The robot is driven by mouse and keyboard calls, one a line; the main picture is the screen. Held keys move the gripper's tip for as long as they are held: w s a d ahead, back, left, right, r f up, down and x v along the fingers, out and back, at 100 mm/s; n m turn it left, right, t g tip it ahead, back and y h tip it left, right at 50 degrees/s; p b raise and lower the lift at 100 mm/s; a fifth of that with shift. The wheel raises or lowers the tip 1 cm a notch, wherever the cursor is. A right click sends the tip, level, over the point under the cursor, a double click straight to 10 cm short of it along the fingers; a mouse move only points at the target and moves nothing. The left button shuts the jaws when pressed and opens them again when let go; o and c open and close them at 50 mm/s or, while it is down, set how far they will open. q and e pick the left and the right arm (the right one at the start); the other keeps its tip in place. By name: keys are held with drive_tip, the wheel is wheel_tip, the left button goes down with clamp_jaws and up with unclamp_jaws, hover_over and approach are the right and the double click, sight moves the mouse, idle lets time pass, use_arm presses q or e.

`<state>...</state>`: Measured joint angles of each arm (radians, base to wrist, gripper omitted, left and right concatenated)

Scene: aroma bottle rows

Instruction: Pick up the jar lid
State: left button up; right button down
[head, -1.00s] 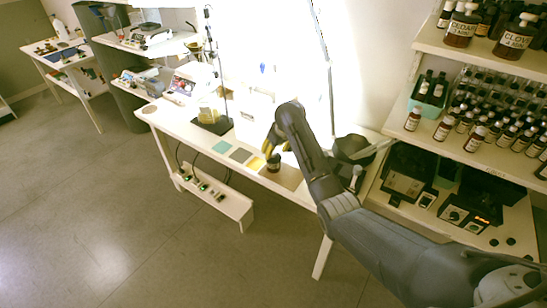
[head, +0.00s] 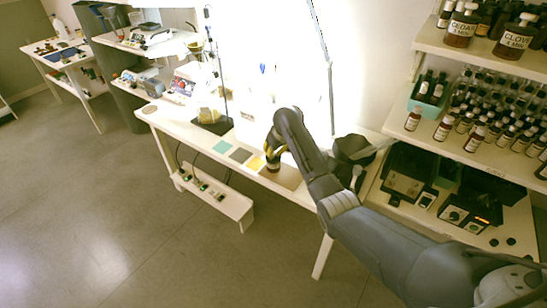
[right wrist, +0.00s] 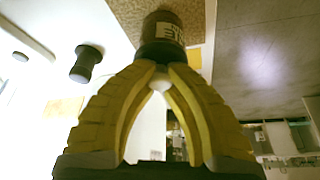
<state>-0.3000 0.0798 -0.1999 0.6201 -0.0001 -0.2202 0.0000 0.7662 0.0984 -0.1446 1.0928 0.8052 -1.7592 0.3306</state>
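A small dark brown jar (head: 273,169) with a pale label stands upright on the brown mat near the front edge of the bench. In the right wrist view, the jar (right wrist: 163,20) shows its label and its dark lid (right wrist: 158,50) just beyond the fingertips. My right gripper (head: 275,153) is over the top of the jar, its yellow fingers close to the lid. In the right wrist view, the fingers (right wrist: 162,68) converge at the lid, with a small whitish rounded thing between them. Whether they grip the lid is unclear. My left gripper is out of view.
Teal (head: 221,146), grey and yellow squares lie on the bench left of the brown mat (head: 288,178). A dark bowl (head: 352,149) stands right of my right forearm. Shelves of bottles (head: 480,110) rise at the right. A low shelf (head: 225,200) sits below the bench front.

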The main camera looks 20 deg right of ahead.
idle(0.5)
wheel_tip(320, 180, up, 19)
hover_over(275, 153)
drive_tip(key=s, duration=0.2)
drive_tip(key=shift+m, duration=0.4)
drive_tip(key=f, duration=1.2)
drive_tip(key=shift+w+f, duration=0.2)
drive_tip(key=shift+w+t, duration=0.3)
drive_tip(key=shift+w, duration=0.6)
drive_tip(key=shift+w+a, duration=0.15)
drive_tip(key=shift+w, duration=0.1)
drive_tip(key=shift+f, duration=3)
drive_tip(key=shift+f, duration=0.25)
